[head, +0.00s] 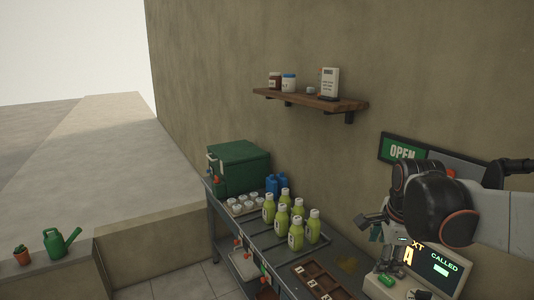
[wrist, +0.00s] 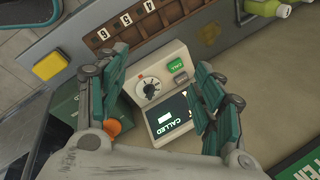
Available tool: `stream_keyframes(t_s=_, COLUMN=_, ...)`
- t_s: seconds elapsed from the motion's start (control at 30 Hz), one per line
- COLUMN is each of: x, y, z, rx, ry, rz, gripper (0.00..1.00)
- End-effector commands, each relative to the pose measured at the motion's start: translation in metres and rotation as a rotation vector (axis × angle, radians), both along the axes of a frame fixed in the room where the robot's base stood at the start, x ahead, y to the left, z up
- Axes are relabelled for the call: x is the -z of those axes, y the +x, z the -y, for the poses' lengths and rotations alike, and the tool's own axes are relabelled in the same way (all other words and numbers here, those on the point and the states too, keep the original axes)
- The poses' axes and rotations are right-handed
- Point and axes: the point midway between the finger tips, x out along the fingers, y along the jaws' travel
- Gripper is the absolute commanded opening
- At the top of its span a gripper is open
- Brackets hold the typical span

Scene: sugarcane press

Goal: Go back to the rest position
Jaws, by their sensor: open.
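My gripper (head: 376,226) hangs at the right of the head view, above the counter and beside the call display. In the wrist view my gripper (wrist: 162,62) has its fingers spread wide with nothing between them. Beyond the fingers is a beige call display box (wrist: 173,55) with a dial, a green button and a screen reading CALLED. The call display (head: 440,266) also shows in the head view, partly hidden by my gripper and arm. I cannot tell the exact gap between the fingers and the box.
Several green juice bottles (head: 296,235) stand on the metal counter. A green cooler box (head: 238,163) is at its far end. A wooden tray with number tiles (head: 322,283) lies near the front. A wall shelf (head: 312,99) and an OPEN sign (head: 402,150) are behind.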

Motion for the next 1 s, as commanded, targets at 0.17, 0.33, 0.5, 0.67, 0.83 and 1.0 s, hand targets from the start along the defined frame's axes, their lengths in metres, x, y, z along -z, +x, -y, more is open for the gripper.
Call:
stream_keyframes(t_s=0.17, x=-0.011, y=-0.044, z=-0.043, rx=-0.429, ry=-0.149, rz=0.072, gripper=0.62)
stream_keyframes(t_s=0.33, x=-0.003, y=-0.087, z=-0.057, rx=-0.795, ry=-0.317, rz=0.116, gripper=0.62)
stream_keyframes(t_s=0.5, x=0.012, y=-0.127, z=-0.067, rx=-1.143, ry=-0.503, rz=0.150, gripper=0.62)
stream_keyframes(t_s=0.67, x=0.027, y=-0.154, z=-0.073, rx=-1.393, ry=-0.654, rz=0.165, gripper=0.62)
stream_keyframes(t_s=0.83, x=0.035, y=-0.166, z=-0.076, rx=-1.528, ry=-0.743, rz=0.170, gripper=0.62)
stream_keyframes(t_s=1.0, x=0.035, y=-0.167, z=-0.077, rx=-1.556, ry=-0.761, rz=0.172, gripper=0.62)
